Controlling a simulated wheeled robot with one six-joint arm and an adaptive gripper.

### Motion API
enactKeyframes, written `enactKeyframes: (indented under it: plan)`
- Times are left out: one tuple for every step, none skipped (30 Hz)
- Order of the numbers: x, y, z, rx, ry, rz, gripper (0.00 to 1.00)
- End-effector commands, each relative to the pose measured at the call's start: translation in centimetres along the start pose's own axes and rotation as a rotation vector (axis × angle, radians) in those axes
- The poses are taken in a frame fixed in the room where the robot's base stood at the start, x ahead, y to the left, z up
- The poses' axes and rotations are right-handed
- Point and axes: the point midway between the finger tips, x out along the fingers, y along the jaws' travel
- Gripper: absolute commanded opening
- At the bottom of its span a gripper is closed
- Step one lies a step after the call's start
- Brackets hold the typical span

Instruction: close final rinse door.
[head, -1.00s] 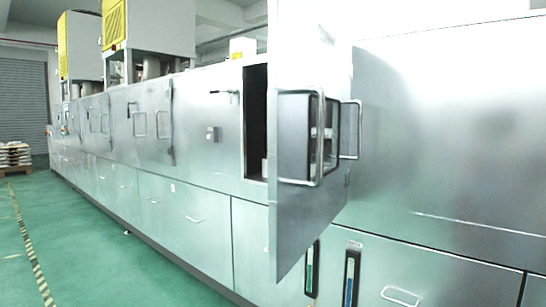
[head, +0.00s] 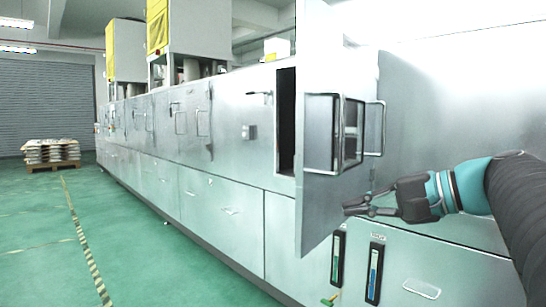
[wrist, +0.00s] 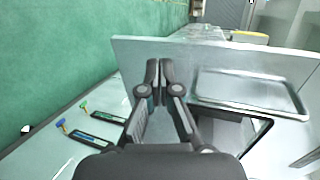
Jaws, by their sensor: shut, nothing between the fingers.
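The final rinse door (head: 319,196) is a tall metal panel standing open, swung out from the long machine, with a window and bar handles. My gripper (head: 350,205) is shut and empty, at the right side of the door's lower part. In the wrist view its fingertips (wrist: 159,66) lie over the door panel (wrist: 185,55), left of the handle. I cannot tell whether they touch the panel.
A dark opening (head: 287,120) shows left of the door. Two gauges, one green (head: 338,258) and one blue (head: 374,272), sit on the lower front. Green floor is clear at left, with a loaded pallet (head: 50,153) far back.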

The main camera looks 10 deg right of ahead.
Motion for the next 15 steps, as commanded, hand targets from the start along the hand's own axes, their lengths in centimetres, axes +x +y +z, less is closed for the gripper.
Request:
enactKeyframes:
  plan:
    - [-1.7,-1.7,-1.6,0.007,0.008,-0.069,0.00]
    - [-2.6,-2.7,-2.1,0.007,0.005,-0.110,0.00]
    - [-3.8,-3.9,-2.8,0.004,0.003,-0.159,0.00]
    - [-4.6,-4.7,-3.2,0.001,0.003,-0.191,0.00]
    - [-5.3,-5.3,-3.5,-0.003,0.000,-0.218,0.00]
    - [-6.2,-6.0,-3.9,-0.009,-0.001,-0.249,0.00]
    - [-6.7,-6.5,-4.0,-0.013,-0.004,-0.268,0.00]
    - [-7.1,-6.8,-4.2,-0.017,-0.004,-0.283,0.00]
    - [-7.5,-7.2,-4.3,-0.021,-0.005,-0.300,0.00]
    - [-7.7,-7.4,-4.4,-0.023,-0.007,-0.307,0.00]
    - [-7.8,-7.5,-4.4,-0.025,-0.009,-0.313,0.00]
    - [-7.7,-7.7,-4.4,-0.026,-0.010,-0.319,0.00]
    - [-7.6,-7.8,-4.4,-0.027,-0.011,-0.320,0.00]
    - [-7.4,-7.9,-4.4,-0.027,-0.011,-0.321,0.00]
    - [-7.0,-8.1,-4.4,-0.027,-0.012,-0.321,0.00]
